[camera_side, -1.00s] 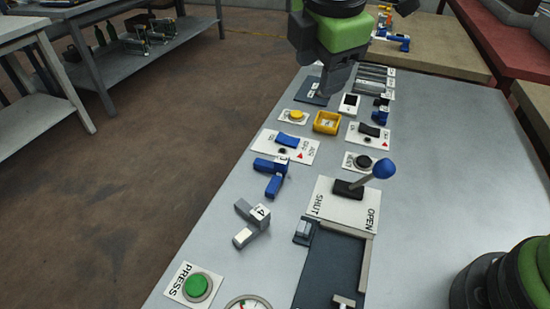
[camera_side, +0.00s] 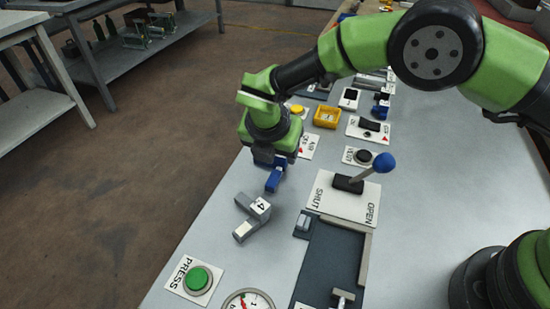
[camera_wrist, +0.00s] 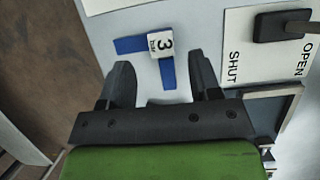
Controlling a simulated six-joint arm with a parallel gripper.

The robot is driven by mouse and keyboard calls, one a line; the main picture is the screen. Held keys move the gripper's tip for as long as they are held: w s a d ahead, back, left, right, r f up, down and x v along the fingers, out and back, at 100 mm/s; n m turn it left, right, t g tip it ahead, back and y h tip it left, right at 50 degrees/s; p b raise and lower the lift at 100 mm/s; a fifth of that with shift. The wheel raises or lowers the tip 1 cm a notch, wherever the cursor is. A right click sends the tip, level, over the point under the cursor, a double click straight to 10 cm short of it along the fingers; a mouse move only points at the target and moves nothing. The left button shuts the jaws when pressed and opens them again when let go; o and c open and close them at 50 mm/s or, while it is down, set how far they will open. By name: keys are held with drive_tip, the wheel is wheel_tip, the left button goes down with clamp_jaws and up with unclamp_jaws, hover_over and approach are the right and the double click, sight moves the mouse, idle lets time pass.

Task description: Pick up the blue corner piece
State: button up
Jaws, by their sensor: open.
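The blue corner piece (camera_wrist: 167,73) lies on the grey table in the wrist view, with a white label "3" at its corner. One arm points left and the other points toward my gripper. In the side view, only part of the blue corner piece (camera_side: 274,181) shows below my gripper (camera_side: 268,160); the rest is hidden behind it. In the wrist view, my gripper (camera_wrist: 164,85) is open and empty. Its fingers are to either side of the piece's near arm, with gaps between. I cannot tell the height of the fingertips above the table.
A grey corner piece (camera_side: 252,215) marked "4" lies close by. A green button (camera_side: 198,280) and a gauge (camera_side: 248,301) are at the front.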

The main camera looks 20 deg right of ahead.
drive_tip(key=x, duration=0.3)
drive_tip(key=shift+s+d+f, duration=0.1)
drive_tip(key=shift+d+f, duration=0.05)
drive_tip(key=shift+f, duration=0.05)
drive_tip(key=shift+c, duration=0.4)
drive_tip(key=c, duration=0.9)
drive_tip(key=shift+c, duration=0.2)
drive_tip(key=shift+r, duration=0.1)
